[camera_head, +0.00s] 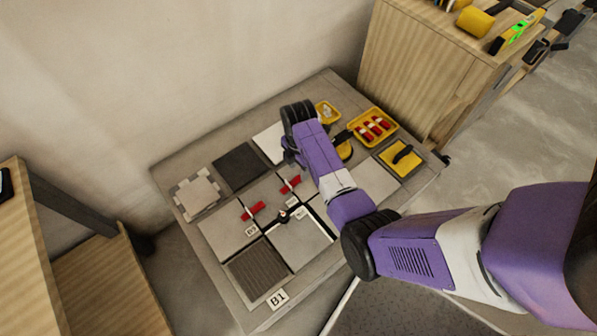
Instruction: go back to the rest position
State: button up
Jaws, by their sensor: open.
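My purple and white arm reaches over the tile board (165,165) from the right. My gripper (289,157) is near the back middle of the board, above or beside a white tile (268,138). It is small and partly hidden by the arm, and I see nothing held in it. Two red clips (253,210) (290,184) sit at the joints between grey tiles (228,232). A small dark knob-like piece (283,215) stands where the joints cross.
A yellow tray (388,137) with several red pieces, a smaller yellow tray (327,112) and a yellow float (401,158) lie at the board's right. A wooden cabinet (415,75) with tools stands behind right. Wooden furniture (25,240) stands at left. Open floor (540,125) shows at right.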

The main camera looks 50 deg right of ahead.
jog(key=shift+r, duration=1.5)
jog(key=w+d+r+m+t+h, duration=0.3)
jog(key=w+d+r+m+t, duration=0.15)
jog(key=w, duration=0.35)
notch_tip(320, 180, up, 7)
jog(key=s+a+m+t+h+p, duration=0.1)
jog(key=s+a+m+t+h, duration=0.1)
jog(key=m+t, duration=0.4)
jog(key=s+a+r+m+t+y+p, duration=0.1)
jog(key=s+a+r, duration=0.5)
jog(key=s, duration=0.4)
jog(key=s+a+r+m+t+y+p, duration=0.1)
jog(key=s+a+r+m+t+y, duration=0.1)
jog(key=s+a+r, duration=0.5)
jog(key=s+a+r+m+t+y+p, duration=0.1)
jog(key=s+a+r, duration=0.6)
jog(key=s, duration=0.7)
jog(key=a+y, duration=0.1)
jog(key=a, duration=0.1)
jog(key=shift+a, duration=0.4)
